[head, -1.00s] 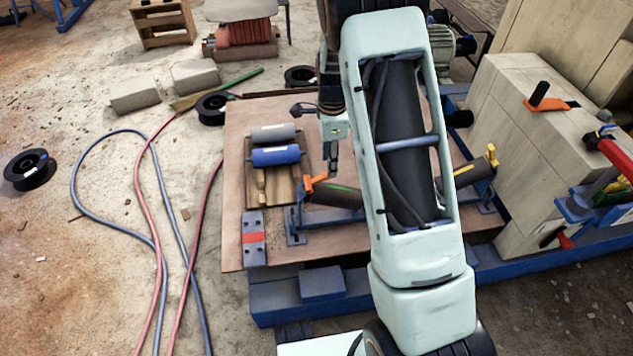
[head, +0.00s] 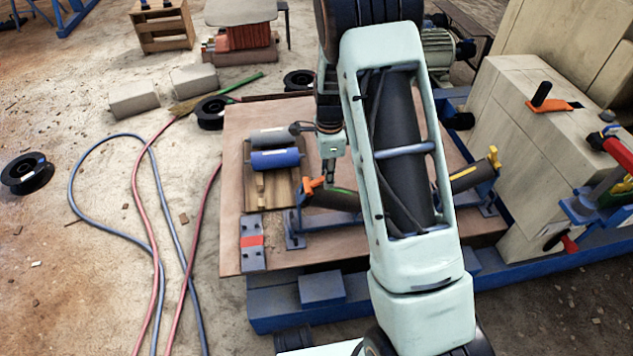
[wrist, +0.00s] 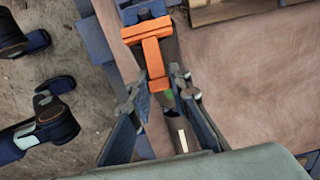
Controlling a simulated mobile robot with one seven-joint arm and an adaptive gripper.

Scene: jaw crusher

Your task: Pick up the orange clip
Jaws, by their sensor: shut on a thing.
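The orange clip (head: 312,184) sits at the left end of a dark roller (head: 333,200) on the blue frame. In the wrist view the clip (wrist: 150,45) is T-shaped, with its stem pointing down between my fingers. My gripper (head: 329,192) is low at the clip in the head view. In the wrist view my gripper (wrist: 157,82) has one finger on each side of the stem's lower end and is shut on it. The exact contact is partly hidden by the fingers. The clip still appears to be at the roller's end.
A yellow clip (head: 493,157) is on the other roller end at right. A blue roller (head: 275,159) and a grey roller (head: 272,137) lie on a wooden pallet left of my gripper. A pale block (head: 520,130) stands at right. Hoses lie on the ground at left.

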